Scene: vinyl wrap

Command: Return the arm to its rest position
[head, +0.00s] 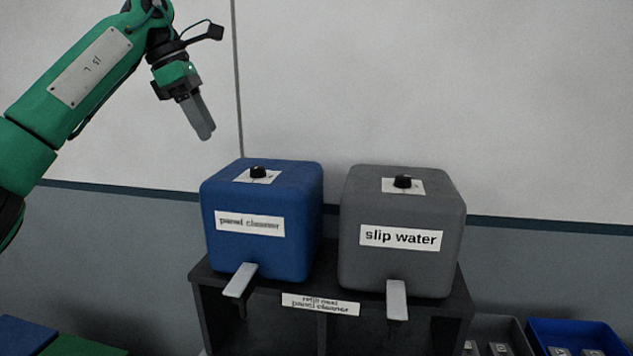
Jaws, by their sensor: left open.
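My left arm, green with a white label plate, comes in from the left in the head view. My left gripper (205,136) hangs at the upper left with its grey fingers pointing down and slightly right. It is open and empty, seen nearly from the side, in the air above and left of the blue tank. My right gripper is not in view.
A blue "panel cleaner" tank (219,259) and a grey "slip water" tank (402,268) stand on a dark stand (213,322), each with a black knob and pale lever. Bins, one blue (590,326), sit lower right. The wall behind is clear.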

